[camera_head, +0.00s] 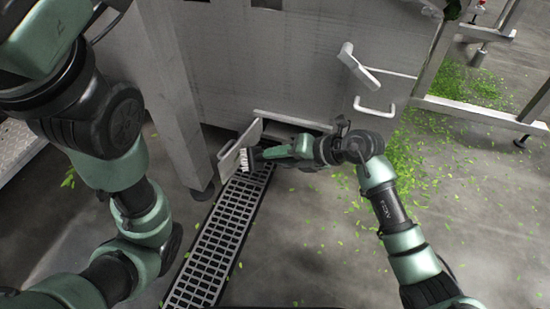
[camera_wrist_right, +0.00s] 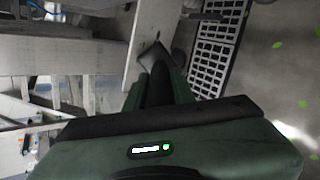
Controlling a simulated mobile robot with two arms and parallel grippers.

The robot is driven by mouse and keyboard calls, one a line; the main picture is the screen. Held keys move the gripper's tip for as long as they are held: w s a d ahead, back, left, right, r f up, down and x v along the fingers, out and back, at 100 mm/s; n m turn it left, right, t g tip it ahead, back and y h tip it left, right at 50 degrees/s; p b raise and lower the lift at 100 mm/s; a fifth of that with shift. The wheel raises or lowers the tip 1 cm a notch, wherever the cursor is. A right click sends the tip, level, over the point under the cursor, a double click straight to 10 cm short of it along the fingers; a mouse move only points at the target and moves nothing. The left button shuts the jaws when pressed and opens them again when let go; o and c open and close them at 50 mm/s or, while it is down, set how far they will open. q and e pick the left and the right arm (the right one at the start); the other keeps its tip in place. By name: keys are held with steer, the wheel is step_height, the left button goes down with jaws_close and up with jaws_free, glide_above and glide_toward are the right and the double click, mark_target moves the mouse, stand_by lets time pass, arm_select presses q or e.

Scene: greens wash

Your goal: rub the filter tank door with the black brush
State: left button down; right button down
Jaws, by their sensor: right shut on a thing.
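The filter tank door (camera_head: 230,158) is a small pale panel standing open low on the grey tank. In the right wrist view, a pale panel (camera_wrist_right: 136,62) that looks like this door is beside the fingers. My right gripper (camera_head: 272,153) is shut on the black brush, reaching in from the right at the door. The brush's pale bristles (camera_head: 244,160) face the door's inner side and look close against it; I cannot tell whether they touch. The fingers (camera_wrist_right: 158,82) hide most of the brush in the wrist view. My left arm shows at left, its gripper out of view.
A floor drain grate (camera_head: 217,240) runs below the door. The tank's leg (camera_head: 172,95) stands left of the door. A white lever handle (camera_head: 358,66) sticks out above right. Green leaf bits (camera_head: 415,150) litter the floor at right.

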steer(key=shift+w+d+f+b, duration=0.15)
steer(key=shift+w+b, duration=0.1)
steer(key=shift+w, duration=0.35)
steer(key=shift+w+d+f+b, duration=0.15)
steer(key=shift+w+b, duration=0.1)
steer(key=shift+w, duration=0.35)
steer(key=shift+w+d+f+b, duration=0.2)
steer(key=shift+w+d+b, duration=0.05)
steer(key=shift+w, duration=0.3)
steer(key=shift+w+d+f+b, duration=0.15)
steer(key=shift+w+d+b, duration=0.1)
steer(key=shift+w, duration=0.25)
steer(key=shift+d, duration=0.1)
